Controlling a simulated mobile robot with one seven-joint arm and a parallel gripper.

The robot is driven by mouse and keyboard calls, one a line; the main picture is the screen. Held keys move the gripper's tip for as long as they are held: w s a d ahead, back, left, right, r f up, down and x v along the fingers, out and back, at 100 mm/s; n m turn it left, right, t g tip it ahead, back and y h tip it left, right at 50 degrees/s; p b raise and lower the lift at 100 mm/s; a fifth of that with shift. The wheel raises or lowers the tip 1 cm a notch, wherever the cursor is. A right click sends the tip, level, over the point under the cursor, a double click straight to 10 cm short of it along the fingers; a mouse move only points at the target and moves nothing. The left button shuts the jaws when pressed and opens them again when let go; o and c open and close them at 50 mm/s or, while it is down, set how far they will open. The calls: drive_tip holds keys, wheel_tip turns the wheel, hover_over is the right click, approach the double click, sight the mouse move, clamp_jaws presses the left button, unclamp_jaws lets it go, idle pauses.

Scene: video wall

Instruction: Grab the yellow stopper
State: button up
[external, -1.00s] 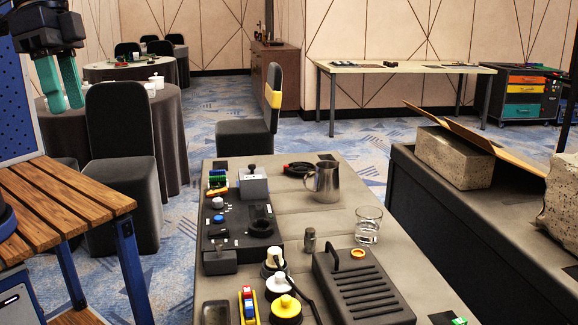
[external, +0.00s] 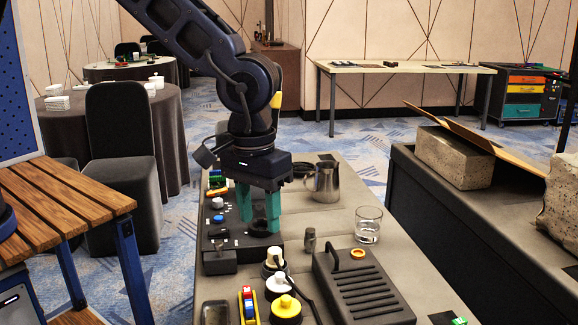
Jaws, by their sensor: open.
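The yellow stopper (external: 286,304) is a round yellow cap with a small knob on a dark base, near the front of the long grey table (external: 335,222). A white stopper (external: 277,284) and a cream stopper (external: 273,257) stand in a row behind it. My gripper (external: 259,222) points down over the black control panel (external: 222,236), beyond the stoppers. Its teal fingers are apart and nothing shows between them. The fingers hide part of the panel; I cannot tell whether they touch it.
A black ribbed box (external: 366,290) stands right of the stoppers, with a dark cable between. A small metal shaker (external: 310,241), a glass of water (external: 367,226) and a steel pitcher (external: 324,183) stand behind. A yellow holder with coloured pieces (external: 248,303) lies left of the yellow stopper.

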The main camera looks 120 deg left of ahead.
drive_tip(key=w+a+f+n, duration=0.1)
drive_tip(key=a+f+n, duration=0.1)
drive_tip(key=a+f, duration=0.55)
hover_over(286, 298)
drive_tip(key=shift+g, duration=0.3)
drive_tip(key=f, duration=0.4)
drive_tip(key=a+f, duration=0.1)
drive_tip(key=f, duration=0.2)
drive_tip(key=shift+s, duration=0.15)
drive_tip(key=shift+d+f, duration=0.25)
drive_tip(key=shift+f, duration=1.05)
drive_tip(key=shift+d+f, duration=0.2)
drive_tip(key=shift+f, duration=1.1)
clamp_jaws()
